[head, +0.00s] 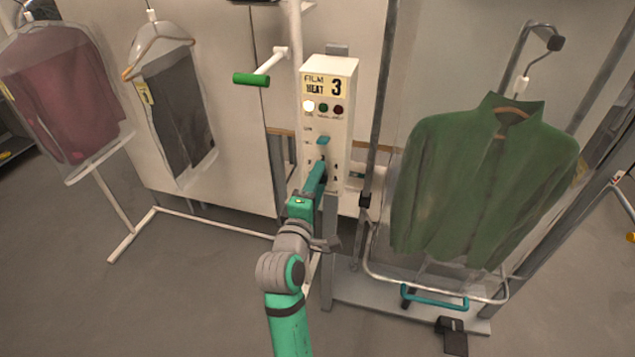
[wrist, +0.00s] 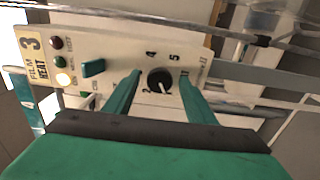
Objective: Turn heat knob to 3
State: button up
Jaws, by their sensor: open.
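The black heat knob (wrist: 160,81) is on the white control panel (wrist: 112,50), with a white pointer mark. Printed numbers 4, 5 and a partly covered 2 are around it; the pointer is directed towards the lower right of the wrist view, and I cannot tell which number it marks. My gripper (wrist: 159,74) is open, one teal finger on each side of the knob, with visible gaps. In the head view my gripper (head: 320,168) is in front of the panel (head: 342,105) and hides the knob. A sign (head: 323,86) on the panel reads FILM HEAT 3.
A teal switch (head: 325,140) sits above the knob, below three lamps, the left one lit (head: 308,106). A green-handled lever (head: 252,79) sticks out at left. A green jacket (head: 485,185) hangs at right; bagged garments (head: 178,110) hang at left.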

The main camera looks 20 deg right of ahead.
jog(key=shift+w+d, duration=0.1)
jog(key=shift+c, duration=0.4)
jog(key=c, duration=1)
jog(key=shift+o, duration=0.2)
jog(key=shift+m, duration=0.4)
jog(key=m, duration=2.2)
jog(key=shift+r+m, duration=0.15)
jog(key=shift+m, duration=0.25)
